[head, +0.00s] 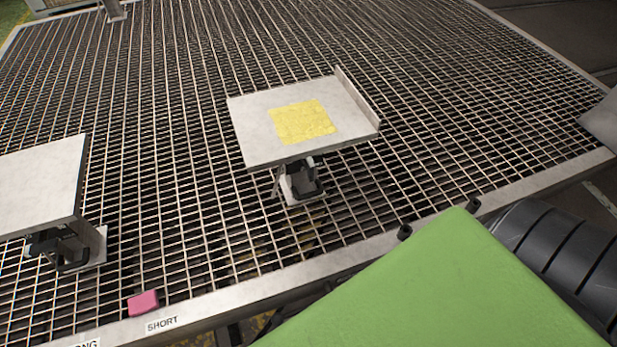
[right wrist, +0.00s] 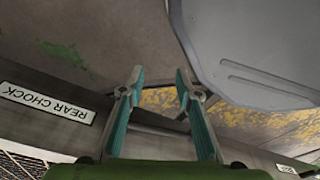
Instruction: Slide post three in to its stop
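No post in view carries a readable number, so I cannot tell which is post three. In the head view, a post with a pale square top plate (head: 255,138) stands on the mesh deck. A yellow patch (head: 302,121) lies on that plate and a raised lip (head: 357,95) runs along its right edge. A second pale plate on a post (head: 38,185) stands at the left, cut by the frame. My right gripper (right wrist: 160,76) is open in the right wrist view, with nothing between its teal-padded fingers. My left gripper is not in view.
A pink block (head: 143,303) lies near the deck's front rim, by a "SHORT" label (head: 161,324). A large green surface (head: 460,290) covers the lower right. The right wrist view shows a "REAR CHOCK" label (right wrist: 47,103) and a grey rounded panel (right wrist: 245,45).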

